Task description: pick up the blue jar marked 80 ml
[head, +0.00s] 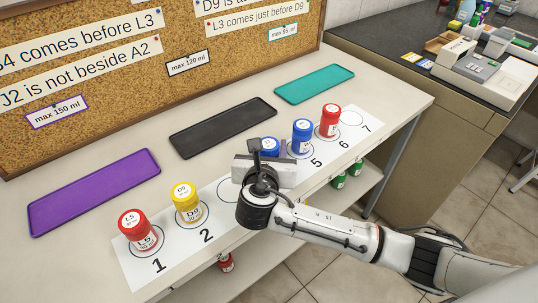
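Two blue jars stand on the numbered strip. One blue jar (269,145) is around place 4, mostly hidden behind my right gripper; the other blue jar (302,137) is upright on place 5. Their volume marks are too small to read, so I cannot tell which is the 80 ml one. My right gripper (264,170) is in front of and over the blue jar around place 4. Its fingers are hidden, so I cannot see whether it is open or holds the jar. My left gripper is not in view.
The strip (128,262) also bears a red jar (138,230), a yellow jar (187,203) and another red jar (329,120). Purple (95,190), black (222,126) and teal (314,84) trays lie empty behind. Green jars (338,181) stand on the lower shelf.

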